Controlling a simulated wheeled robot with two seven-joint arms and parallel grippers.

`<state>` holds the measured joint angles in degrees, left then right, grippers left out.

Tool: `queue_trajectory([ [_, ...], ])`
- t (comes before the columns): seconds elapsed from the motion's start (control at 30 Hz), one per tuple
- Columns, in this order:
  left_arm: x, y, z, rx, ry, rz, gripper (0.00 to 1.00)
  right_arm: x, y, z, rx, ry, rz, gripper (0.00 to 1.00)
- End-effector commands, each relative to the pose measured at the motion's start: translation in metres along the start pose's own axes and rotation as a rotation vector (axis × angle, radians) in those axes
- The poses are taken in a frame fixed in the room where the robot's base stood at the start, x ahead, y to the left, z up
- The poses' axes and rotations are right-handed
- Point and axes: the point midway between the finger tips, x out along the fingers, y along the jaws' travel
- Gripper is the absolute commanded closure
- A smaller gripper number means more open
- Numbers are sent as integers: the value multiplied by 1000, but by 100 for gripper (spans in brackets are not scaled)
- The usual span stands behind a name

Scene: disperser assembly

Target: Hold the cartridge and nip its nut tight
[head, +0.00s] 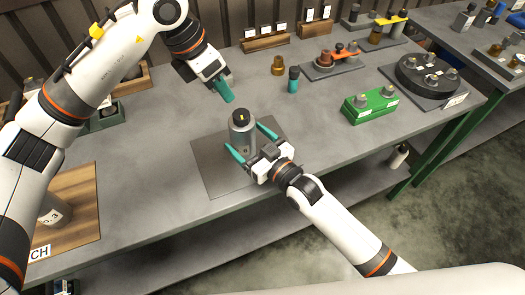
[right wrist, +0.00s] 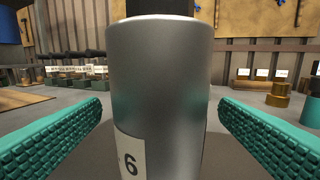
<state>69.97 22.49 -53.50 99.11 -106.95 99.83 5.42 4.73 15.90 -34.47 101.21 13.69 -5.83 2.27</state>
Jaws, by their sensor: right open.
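The cartridge (head: 242,134) is a grey metal cylinder standing upright on a dark square mat (head: 211,173). Its black nut (head: 241,115) is on top; the right wrist view shows only a dark part of the top at the upper edge. My right gripper (head: 245,137) is open, its teal fingers on either side of the cartridge. In the right wrist view the cartridge (right wrist: 160,95), with a "6" label, stands between the pads with a gap on both sides. My left gripper (head: 227,95) is above and behind the cartridge, apart from it; its teal fingers look like one block.
A green block with fittings (head: 370,106) and a round black holder (head: 427,76) are at right. A wooden board (head: 80,205) with a grey cylinder is at left. The bench around the mat is mostly clear.

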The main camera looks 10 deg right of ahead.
Motion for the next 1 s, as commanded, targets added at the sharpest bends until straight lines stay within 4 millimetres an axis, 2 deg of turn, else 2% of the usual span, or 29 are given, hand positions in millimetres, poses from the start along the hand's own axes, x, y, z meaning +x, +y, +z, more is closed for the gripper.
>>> queue_trajectory([
  [0.1,0,0,0,0,0,0,64,21,0,1,-1,-1,1,15],
  [0.3,0,0,0,0,0,0,64,39,0,0,-1,0,1,15],
  [0.67,0,0,0,0,0,0,64,43,0,0,-1,0,0,15],
  [1.0,0,0,0,0,0,0,64,43,0,0,-1,0,0,71],
])
